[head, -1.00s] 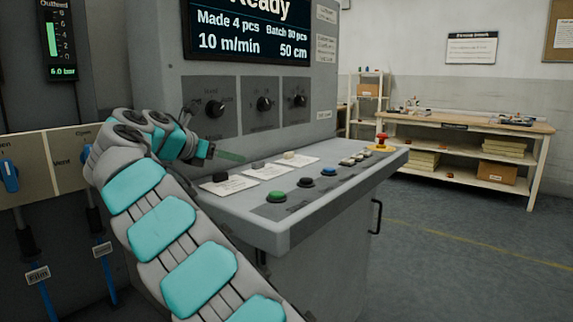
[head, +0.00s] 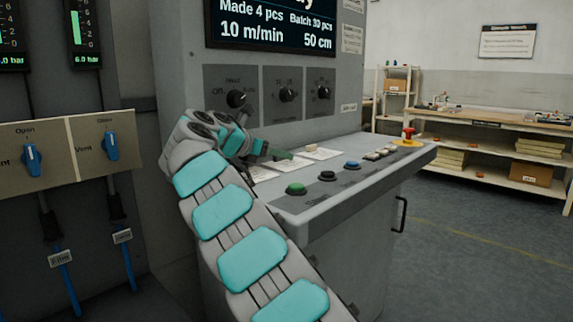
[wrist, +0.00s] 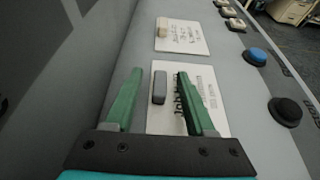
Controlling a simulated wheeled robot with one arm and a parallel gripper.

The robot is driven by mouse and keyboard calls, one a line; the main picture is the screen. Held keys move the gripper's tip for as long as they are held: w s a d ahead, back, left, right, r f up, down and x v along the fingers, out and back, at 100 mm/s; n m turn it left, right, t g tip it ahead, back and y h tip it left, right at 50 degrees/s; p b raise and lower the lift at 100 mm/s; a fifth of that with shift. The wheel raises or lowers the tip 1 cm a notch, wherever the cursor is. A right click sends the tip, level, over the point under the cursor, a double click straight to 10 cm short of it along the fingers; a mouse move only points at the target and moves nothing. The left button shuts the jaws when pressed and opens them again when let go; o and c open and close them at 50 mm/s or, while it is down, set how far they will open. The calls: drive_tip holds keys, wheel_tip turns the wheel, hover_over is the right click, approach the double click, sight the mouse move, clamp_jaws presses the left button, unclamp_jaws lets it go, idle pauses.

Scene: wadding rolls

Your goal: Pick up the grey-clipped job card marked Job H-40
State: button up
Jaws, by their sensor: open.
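A white job card (wrist: 205,88) with a grey clip (wrist: 160,87) lies flat on the console top in the wrist view. Its print starts with "Job", but the rest is partly hidden by my right finger. My gripper (wrist: 160,73) is open, with its green fingers either side of the clip and nothing held. I cannot tell how high the fingers are above the card. In the head view my gripper (head: 281,155) is over the cards at the console's left part, and the grey-clipped card (head: 292,164) is partly covered.
Another card (wrist: 186,38) with a beige clip lies just beyond. A blue button (wrist: 255,56) and a black button (wrist: 286,109) stand to the right. A green button (head: 296,188) and a red emergency stop (head: 408,135) are on the console. The knob panel (head: 283,93) rises behind.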

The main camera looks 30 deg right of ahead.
drive_tip(key=shift+c, duration=0.3)
clamp_jaws()
idle(0.3)
